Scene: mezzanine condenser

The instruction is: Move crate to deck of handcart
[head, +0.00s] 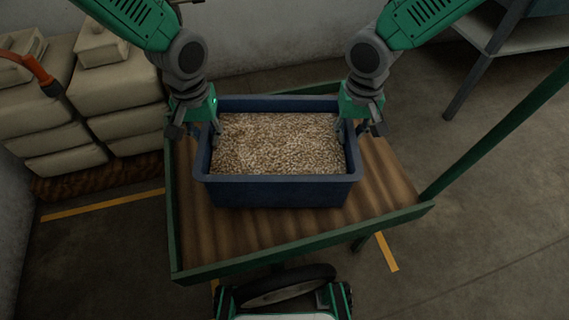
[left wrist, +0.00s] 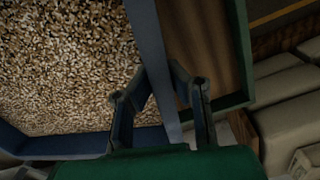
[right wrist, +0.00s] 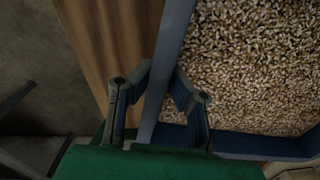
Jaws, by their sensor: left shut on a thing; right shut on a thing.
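The blue crate (head: 281,192) is full of pale pellets or grain. It is over the wooden deck (head: 385,175) of the green-framed handcart (head: 300,248); whether it rests on the boards or hangs just above them I cannot tell. My left gripper (head: 208,128) is shut on the crate's left wall, with one finger inside and one outside; it also shows in the left wrist view (left wrist: 160,95). My right gripper (head: 350,128) is shut on the right wall the same way, as the right wrist view (right wrist: 162,100) shows. The crate looks level.
Stacked pale sacks (head: 120,90) stand on a pallet at the left. The cart's green handle rail (head: 490,140) rises at the right. A grey table (head: 520,38) stands at the back right. Yellow lines mark the floor, and a wall is behind.

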